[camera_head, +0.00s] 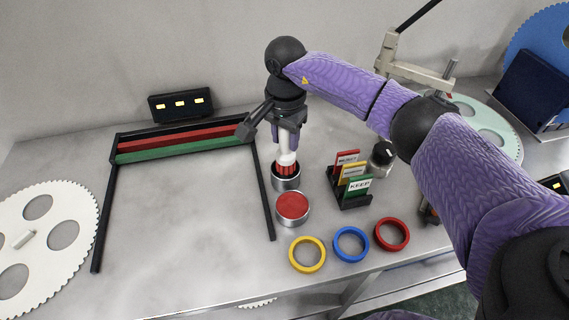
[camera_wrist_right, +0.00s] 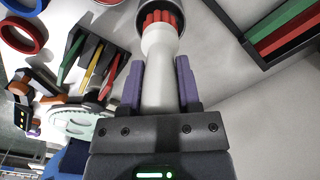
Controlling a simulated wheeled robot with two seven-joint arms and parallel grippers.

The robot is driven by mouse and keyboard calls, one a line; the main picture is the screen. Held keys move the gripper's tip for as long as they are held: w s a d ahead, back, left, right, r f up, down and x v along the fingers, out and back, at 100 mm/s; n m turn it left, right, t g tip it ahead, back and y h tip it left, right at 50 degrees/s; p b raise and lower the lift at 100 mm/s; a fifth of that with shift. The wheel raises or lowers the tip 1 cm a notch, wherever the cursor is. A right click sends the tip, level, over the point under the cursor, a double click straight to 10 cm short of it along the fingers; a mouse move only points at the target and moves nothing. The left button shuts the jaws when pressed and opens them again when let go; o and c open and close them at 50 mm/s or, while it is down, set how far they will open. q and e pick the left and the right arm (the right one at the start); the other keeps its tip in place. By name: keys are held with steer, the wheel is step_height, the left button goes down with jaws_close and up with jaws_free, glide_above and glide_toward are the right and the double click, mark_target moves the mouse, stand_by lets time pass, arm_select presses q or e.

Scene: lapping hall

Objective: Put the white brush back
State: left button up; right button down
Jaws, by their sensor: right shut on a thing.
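The white brush (camera_head: 286,157) has a white handle and red bristles. My right gripper (camera_head: 287,136) is shut on its handle and holds it upright, bristles down, over a round metal cup (camera_head: 287,183). The bristles are at or inside the cup's mouth; I cannot tell whether they touch its bottom. In the right wrist view the brush handle (camera_wrist_right: 158,85) lies between the two purple fingers of my right gripper (camera_wrist_right: 160,85), and the dark-lined cup (camera_wrist_right: 178,8) surrounds the bristles. My left gripper is not in view.
A tin with red contents (camera_head: 292,208) stands just in front of the cup. A card holder (camera_head: 352,200) and yellow (camera_head: 307,254), blue (camera_head: 351,244) and red rings (camera_head: 392,234) are to the right. A black frame (camera_head: 262,190) borders clear table on the left.

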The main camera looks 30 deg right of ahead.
mark_target(285, 151)
step_height(285, 151, down, 5)
steer(key=shift+r+b, duration=0.2)
steer(key=shift+b, duration=0.3)
steer(key=shift+f, duration=0.15)
steer(key=shift+c, duration=1.6)
jaws_free()
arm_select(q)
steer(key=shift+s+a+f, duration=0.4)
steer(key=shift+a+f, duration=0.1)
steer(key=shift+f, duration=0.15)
arm_select(e)
steer(key=shift+r, duration=0.4)
step_height(285, 151, up, 12)
steer(key=p, duration=0.2)
steer(key=shift+f+p, duration=0.15)
steer(key=shift+p, duration=0.25)
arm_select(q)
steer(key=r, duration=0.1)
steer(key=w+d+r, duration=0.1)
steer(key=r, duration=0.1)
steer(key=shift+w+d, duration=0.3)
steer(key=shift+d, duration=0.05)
